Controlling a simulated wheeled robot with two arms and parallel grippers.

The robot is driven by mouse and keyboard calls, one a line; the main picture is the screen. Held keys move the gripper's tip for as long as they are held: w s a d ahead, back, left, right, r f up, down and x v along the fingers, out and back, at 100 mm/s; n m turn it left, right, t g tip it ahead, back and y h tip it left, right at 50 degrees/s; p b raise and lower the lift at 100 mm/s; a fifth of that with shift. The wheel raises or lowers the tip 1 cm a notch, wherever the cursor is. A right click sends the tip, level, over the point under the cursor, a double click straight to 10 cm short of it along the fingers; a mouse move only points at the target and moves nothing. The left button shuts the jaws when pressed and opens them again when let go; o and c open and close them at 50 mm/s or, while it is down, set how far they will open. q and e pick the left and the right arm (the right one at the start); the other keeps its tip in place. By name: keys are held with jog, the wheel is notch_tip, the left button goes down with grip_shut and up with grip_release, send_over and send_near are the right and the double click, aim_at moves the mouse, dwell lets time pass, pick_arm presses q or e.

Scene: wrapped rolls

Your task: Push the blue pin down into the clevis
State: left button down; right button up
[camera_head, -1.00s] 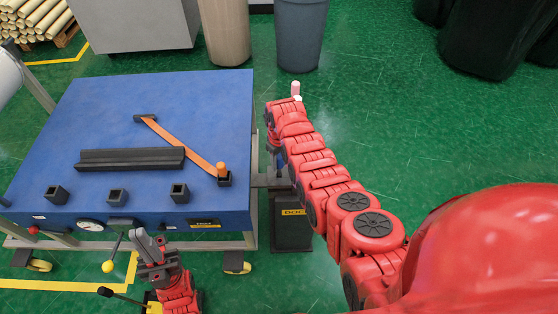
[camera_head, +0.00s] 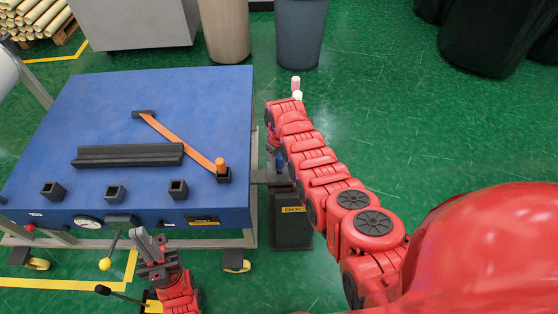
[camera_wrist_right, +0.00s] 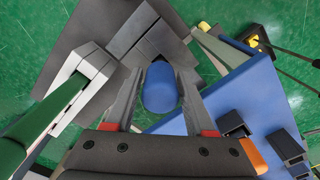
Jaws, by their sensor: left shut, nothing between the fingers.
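The blue pin (camera_wrist_right: 160,88) shows in the right wrist view as a rounded blue cylinder between the fingers of my right gripper (camera_wrist_right: 150,45). My left gripper (camera_head: 150,246) is shut and empty in front of the table's front edge.
The blue table (camera_head: 90,110) carries a black channel (camera_head: 125,155), an orange bar (camera_head: 180,140) and several square black sockets. A dark box (camera_head: 291,220) stands at its right side. A green handle (camera_wrist_right: 50,115) with a grey-white clamp is close left in the wrist view.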

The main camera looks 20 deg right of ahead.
jog(key=o, duration=0.3)
jog(key=shift+w+r, duration=0.1)
jog(key=shift+r, duration=0.7)
notch_tip(320, 180, up, 6)
jog(key=shift+f+b, duration=0.1)
jog(key=shift+b, duration=0.85)
notch_tip(320, 180, up, 3)
jog(key=shift+r+p, duration=0.1)
jog(key=shift+p, duration=0.45)
notch_tip(320, 180, up, 7)
jog(key=p, duration=0.6)
